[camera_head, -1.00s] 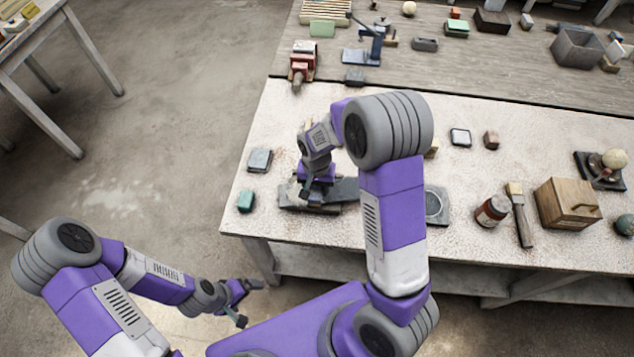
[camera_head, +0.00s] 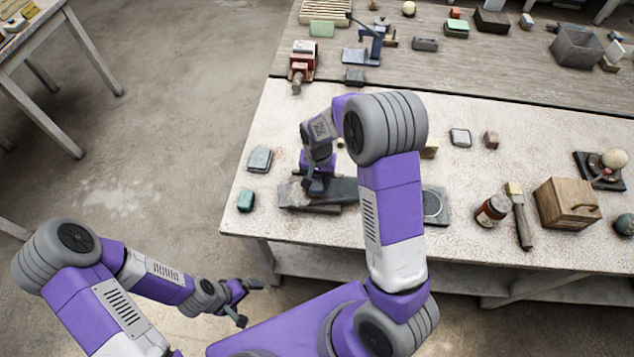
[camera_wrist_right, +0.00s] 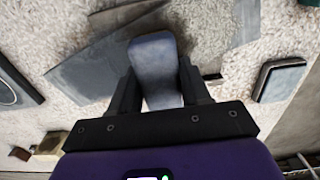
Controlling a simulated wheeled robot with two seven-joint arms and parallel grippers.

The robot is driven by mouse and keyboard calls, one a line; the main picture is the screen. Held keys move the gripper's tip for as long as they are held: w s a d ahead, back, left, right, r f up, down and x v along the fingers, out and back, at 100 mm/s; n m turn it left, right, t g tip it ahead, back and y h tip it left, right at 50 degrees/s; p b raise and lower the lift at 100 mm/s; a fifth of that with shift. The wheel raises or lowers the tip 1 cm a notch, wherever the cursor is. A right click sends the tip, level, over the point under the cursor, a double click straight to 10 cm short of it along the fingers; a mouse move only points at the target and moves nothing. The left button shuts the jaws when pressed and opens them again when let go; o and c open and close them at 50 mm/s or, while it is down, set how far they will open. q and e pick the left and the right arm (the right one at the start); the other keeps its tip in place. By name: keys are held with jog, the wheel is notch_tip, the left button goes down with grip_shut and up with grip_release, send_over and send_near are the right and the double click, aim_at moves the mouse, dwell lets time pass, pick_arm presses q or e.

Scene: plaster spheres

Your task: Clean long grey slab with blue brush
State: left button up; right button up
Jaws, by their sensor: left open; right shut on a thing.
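The long grey slab (camera_head: 344,191) lies on the pale table near its front left edge, with a pale, dusty-looking patch at its left part. My right gripper (camera_head: 313,188) is over the slab's left half. In the right wrist view my right gripper (camera_wrist_right: 156,92) is shut on the blue brush (camera_wrist_right: 153,58), a rounded blue-grey block between its fingers. The brush is low over the slab; I cannot tell whether it touches. The arm hides part of the slab in the head view. My left gripper (camera_head: 246,304) is open and empty, off the table's front edge.
A teal block (camera_head: 246,201) and a grey block (camera_head: 260,159) stand left of the slab. To the right are a grey plate with a round inset (camera_head: 436,207), a brown jar (camera_head: 491,211), a flat brush (camera_head: 520,215) and a wooden box (camera_head: 567,203).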

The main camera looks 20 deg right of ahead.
jog(key=shift+w, duration=0.1)
jog(key=shift+s+a+r+p, duration=0.15)
jog(key=shift+s+r+p, duration=0.1)
jog(key=shift+r+p, duration=0.05)
jog(key=shift+s+a+r+p, duration=0.4)
jog(key=shift+s+r, duration=0.1)
jog(key=shift+s, duration=0.15)
jog(key=shift+f, duration=0.1)
jog(key=shift+w+a+f, duration=0.1)
jog(key=shift+w+a, duration=0.15)
jog(key=shift+a, duration=0.55)
jog(key=shift+w+a+r, duration=0.1)
jog(key=shift+w+a, duration=0.15)
jog(key=shift+a, duration=0.55)
jog(key=shift+w+a+f, duration=0.1)
jog(key=shift+w+a, duration=0.15)
jog(key=shift+a, duration=0.55)
jog(key=shift+f+b, duration=0.5)
jog(key=shift+f, duration=0.15)
